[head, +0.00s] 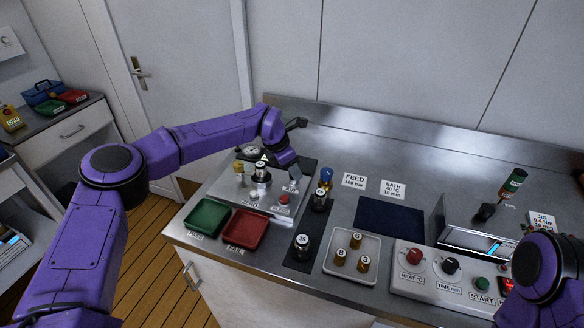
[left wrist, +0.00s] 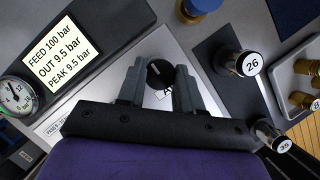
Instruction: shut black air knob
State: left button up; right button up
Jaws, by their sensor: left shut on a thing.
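The black air knob (left wrist: 160,73) shows in the left wrist view between the two grey fingers of my left gripper (left wrist: 158,88), which is shut on it. A white label, mostly covered, lies beside the knob. In the head view my left gripper (head: 292,176) reaches down to the right part of the grey fill panel (head: 232,190), and I cannot make out the knob there. The panel's display (left wrist: 62,52) reads feed 100 bar, out 9.5 bar, peak 9.5 bar. A round gauge (left wrist: 17,95) is beside it. My right arm (head: 545,268) shows only in part, without its gripper.
A red button (head: 284,198) and a silver-topped cylinder (head: 261,172) are on the panel. Green (head: 209,217) and red (head: 246,229) trays lie in front. Black cylinders marked 26 (head: 319,200) and 35 (head: 301,246) stand to the right, near a tray of brass pieces (head: 352,238).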

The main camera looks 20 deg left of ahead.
dwell(0.3)
pick_arm(q)
jog(key=o, duration=1)
jog(key=shift+o, duration=0.2)
jog(key=shift+r, duration=0.1)
jog(key=shift+a+r, duration=0.15)
jog(key=shift+r, duration=0.15)
jog(key=b+v, duration=0.3)
jog(key=v, duration=0.6)
jog(key=shift+s+r, duration=0.2)
jog(key=shift+r, duration=0.15)
jog(key=shift+a, duration=0.1)
